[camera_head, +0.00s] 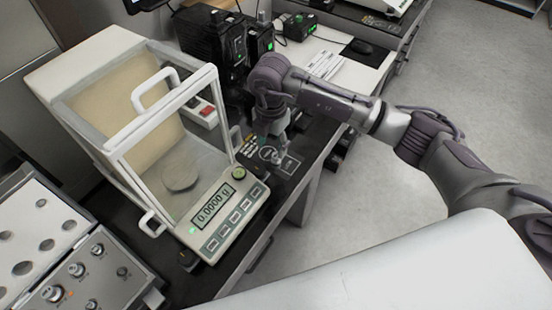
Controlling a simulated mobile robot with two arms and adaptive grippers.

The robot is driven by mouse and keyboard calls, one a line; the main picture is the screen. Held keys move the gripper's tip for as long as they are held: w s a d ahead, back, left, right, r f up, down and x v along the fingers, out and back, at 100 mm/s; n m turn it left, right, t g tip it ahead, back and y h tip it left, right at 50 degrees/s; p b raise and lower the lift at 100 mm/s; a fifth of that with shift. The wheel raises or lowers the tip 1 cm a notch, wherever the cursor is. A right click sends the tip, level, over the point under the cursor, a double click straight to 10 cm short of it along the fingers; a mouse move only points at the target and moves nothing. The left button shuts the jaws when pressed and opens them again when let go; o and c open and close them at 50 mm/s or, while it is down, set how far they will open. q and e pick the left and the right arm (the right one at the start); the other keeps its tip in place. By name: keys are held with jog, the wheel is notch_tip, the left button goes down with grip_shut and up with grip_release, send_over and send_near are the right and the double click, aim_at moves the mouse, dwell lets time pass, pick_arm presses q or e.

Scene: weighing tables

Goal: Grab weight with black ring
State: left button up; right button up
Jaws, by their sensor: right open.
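My right gripper (275,152) reaches in from the right and points down over the dark table, just right of the balance. It is open; no object shows between its fingers. I cannot make out a weight with a black ring for certain. Several round silver pieces (77,269), which may be weights or knobs, stand on a grey case at the lower left, far from the gripper. Small dark and light items or markings lie around the gripper tip, too small to tell apart. My left gripper is not in view.
A balance (223,218) with a glass draft shield stands left of the gripper; its display reads 0.0000 g and its round pan (181,171) is empty. A pale panel with holes (38,228) is at the left. Black devices (215,45) stand behind. The floor at the right is clear.

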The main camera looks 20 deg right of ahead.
aim_at(276, 155)
jog(key=shift+d+f, duration=0.2)
jog(key=shift+f, duration=0.2)
jog(key=f, duration=0.1)
jog(key=d+f+p, duration=0.1)
jog(key=f, duration=0.1)
jog(key=shift+f, duration=0.25)
jog(key=shift+w+f, duration=0.1)
jog(key=shift+f, duration=0.3)
jog(key=shift+a, duration=0.1)
jog(key=shift+c, duration=0.2)
grip_shut()
